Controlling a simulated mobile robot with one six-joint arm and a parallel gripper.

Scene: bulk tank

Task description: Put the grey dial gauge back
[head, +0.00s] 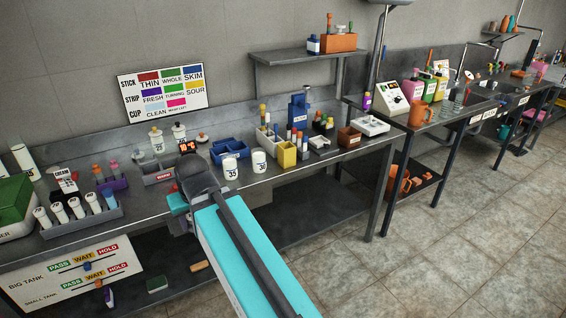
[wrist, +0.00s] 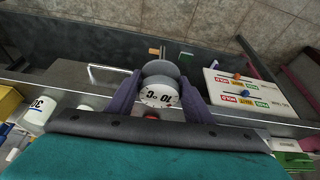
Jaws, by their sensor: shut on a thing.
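The grey dial gauge (wrist: 160,96) shows in the wrist view as a grey round body with a white face reading "10 °C", seen upside down. My gripper (wrist: 158,88) is shut on it, with one dark purple finger on each side. I cannot tell from these frames which spot on the bench belongs to the gauge.
White cups (head: 230,168) and a blue tray (head: 228,150) stand right of my arm's end. A rack of white-capped bottles (head: 78,222) stands to the left. A PASS/WAIT/HOLD board (head: 80,274) is below the bench edge; it also shows in the wrist view (wrist: 245,92).

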